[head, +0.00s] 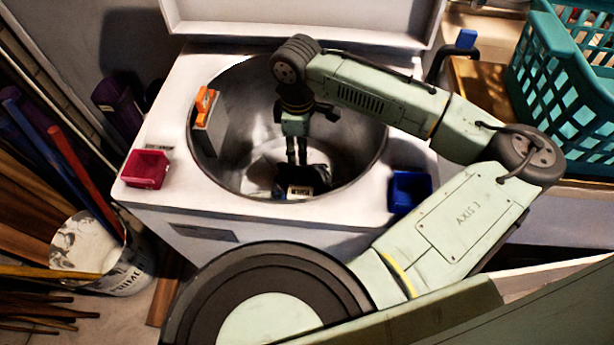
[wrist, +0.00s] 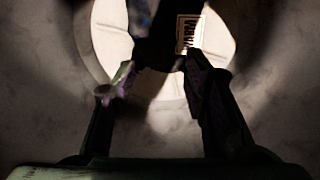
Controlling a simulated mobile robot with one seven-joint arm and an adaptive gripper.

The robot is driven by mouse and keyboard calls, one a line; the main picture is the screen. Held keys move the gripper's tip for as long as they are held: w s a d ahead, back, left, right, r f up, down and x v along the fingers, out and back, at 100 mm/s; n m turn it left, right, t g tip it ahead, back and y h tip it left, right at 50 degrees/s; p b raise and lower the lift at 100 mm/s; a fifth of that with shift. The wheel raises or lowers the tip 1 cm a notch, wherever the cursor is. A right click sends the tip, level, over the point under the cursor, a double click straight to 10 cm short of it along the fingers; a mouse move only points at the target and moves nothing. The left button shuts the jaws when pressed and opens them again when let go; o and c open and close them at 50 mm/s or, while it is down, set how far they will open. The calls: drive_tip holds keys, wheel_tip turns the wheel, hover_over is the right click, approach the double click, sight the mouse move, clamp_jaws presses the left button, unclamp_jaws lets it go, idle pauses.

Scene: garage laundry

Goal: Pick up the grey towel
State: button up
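A dark bundle of cloth with a pale printed label lies low inside the round metal drum (head: 368,150). I take it for the grey towel (head: 321,176), though it looks nearly black in the shade. My gripper (head: 297,163) points down into the drum, its fingertips at the cloth. In the wrist view the two fingers stand apart (wrist: 157,75), with pale drum floor showing between them. The dark cloth (wrist: 157,45) is at and beyond the tips, and its label is beside the right fingertip. Whether the fingers touch the cloth is hidden by shadow.
The drum's rim surrounds my wrist. An orange-and-grey item (head: 207,110) is at its left rim. A red box (head: 146,169) and a blue box (head: 409,191) sit on the washer top. A teal basket (head: 550,90) stands at right, a bucket (head: 105,258) at left.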

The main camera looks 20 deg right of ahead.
hover_over(301, 169)
drive_tip(key=f, duration=0.5)
drive_tip(key=shift+s+a+p, duration=0.1)
drive_tip(key=shift+a+p, duration=0.15)
drive_tip(key=shift+p, duration=0.1)
drive_tip(key=shift+d+f+p, duration=0.15)
drive_tip(key=shift+f+p, duration=0.35)
drive_tip(key=shift+f, duration=0.85)
drive_tip(key=shift+d+f+p, duration=0.1)
drive_tip(key=shift+f+p, duration=0.35)
drive_tip(key=shift+f, duration=0.9)
clamp_jaws()
